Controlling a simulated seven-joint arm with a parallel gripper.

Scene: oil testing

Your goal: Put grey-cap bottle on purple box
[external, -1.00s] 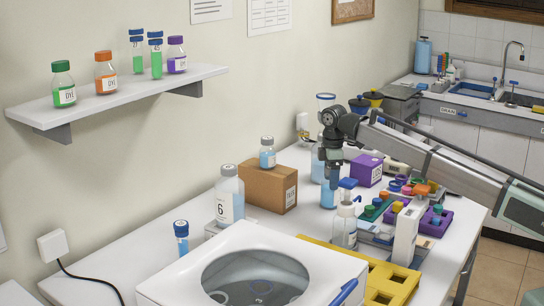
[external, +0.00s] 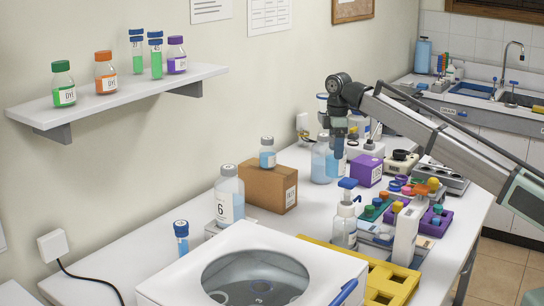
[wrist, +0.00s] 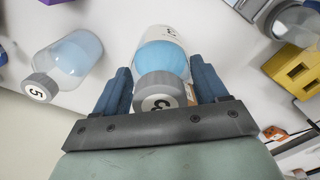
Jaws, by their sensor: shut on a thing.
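My gripper (external: 338,152) points down and is shut on a grey-cap bottle. In the wrist view, this bottle (wrist: 161,55) holds blue liquid and sits between the two blue fingers, its numbered grey cap towards the camera. The purple box (external: 366,171), with a white label, stands on the table just right of my gripper. I see nothing on its top.
The brown box (external: 270,187) is left of my gripper. A blue-topped dispenser bottle (external: 344,224), coloured-cap racks (external: 436,221) and a yellow rack (external: 402,282) crowd the front right. A white machine (external: 340,264) fills the front. Equipment stands behind the purple box.

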